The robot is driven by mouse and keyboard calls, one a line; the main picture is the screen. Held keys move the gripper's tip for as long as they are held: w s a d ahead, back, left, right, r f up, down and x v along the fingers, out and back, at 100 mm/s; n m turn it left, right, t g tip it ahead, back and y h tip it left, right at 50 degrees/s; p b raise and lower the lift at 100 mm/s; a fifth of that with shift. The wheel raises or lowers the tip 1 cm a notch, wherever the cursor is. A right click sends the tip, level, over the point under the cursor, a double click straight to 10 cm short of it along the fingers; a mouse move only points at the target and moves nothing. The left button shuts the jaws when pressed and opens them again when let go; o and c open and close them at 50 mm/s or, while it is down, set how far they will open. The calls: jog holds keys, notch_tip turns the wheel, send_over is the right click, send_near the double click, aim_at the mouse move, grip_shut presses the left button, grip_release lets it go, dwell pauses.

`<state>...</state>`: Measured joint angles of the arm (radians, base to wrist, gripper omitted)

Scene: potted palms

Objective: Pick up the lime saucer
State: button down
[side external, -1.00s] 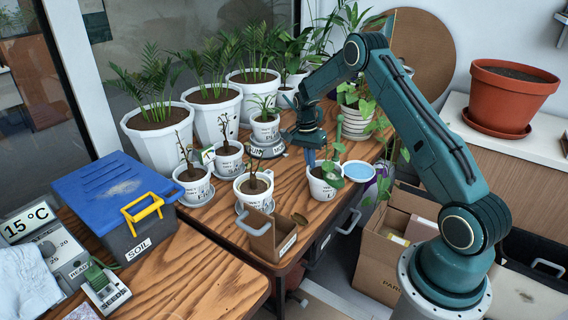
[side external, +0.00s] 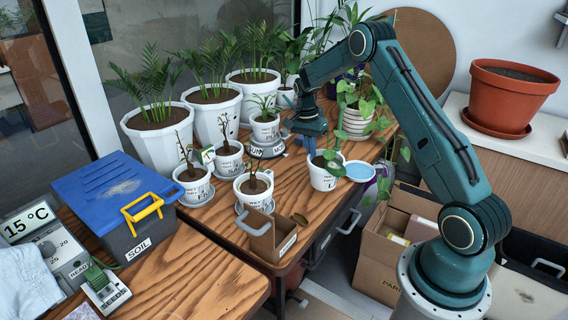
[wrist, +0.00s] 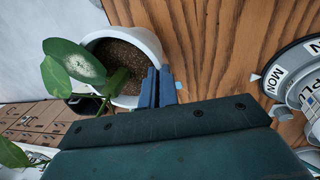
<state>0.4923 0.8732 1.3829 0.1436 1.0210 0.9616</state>
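No lime-coloured saucer shows. A round, pale blue saucer (side external: 359,171) with a white rim is just right of a white pot (side external: 323,179) whose label begins with L, near the table's right edge. I cannot tell whether the saucer rests on the table. My gripper (side external: 312,148) is above and slightly left of this pot, apart from the saucer. In the wrist view its blue fingers (wrist: 157,86) are together with nothing visible between them, and the pot (wrist: 152,52) with its soil and leaves appears behind them. The saucer cannot be made out in the wrist view.
Small pots on grey saucers, including a front one (side external: 254,187), stand left of my gripper. A blue-lidded soil bin (side external: 115,200) and a small open box (side external: 272,238) are in front. A trailing plant (side external: 358,120) stands behind. Some wood table (side external: 285,190) is bare.

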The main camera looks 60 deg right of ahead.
notch_tip(320, 180, up, 16)
dwell(0.4)
jog(key=shift+f, duration=0.1)
dwell(0.6)
notch_tip(320, 180, down, 20)
dwell(1.1)
jog(key=c, duration=1.7)
grip_release()
jog(key=r, duration=0.4)
jog(key=w+r, duration=0.1)
jog(key=r, duration=0.4)
jog(key=w+r, duration=0.1)
jog(key=r, duration=0.3)
jog(key=shift+w+r, duration=0.1)
jog(key=shift+r, duration=0.2)
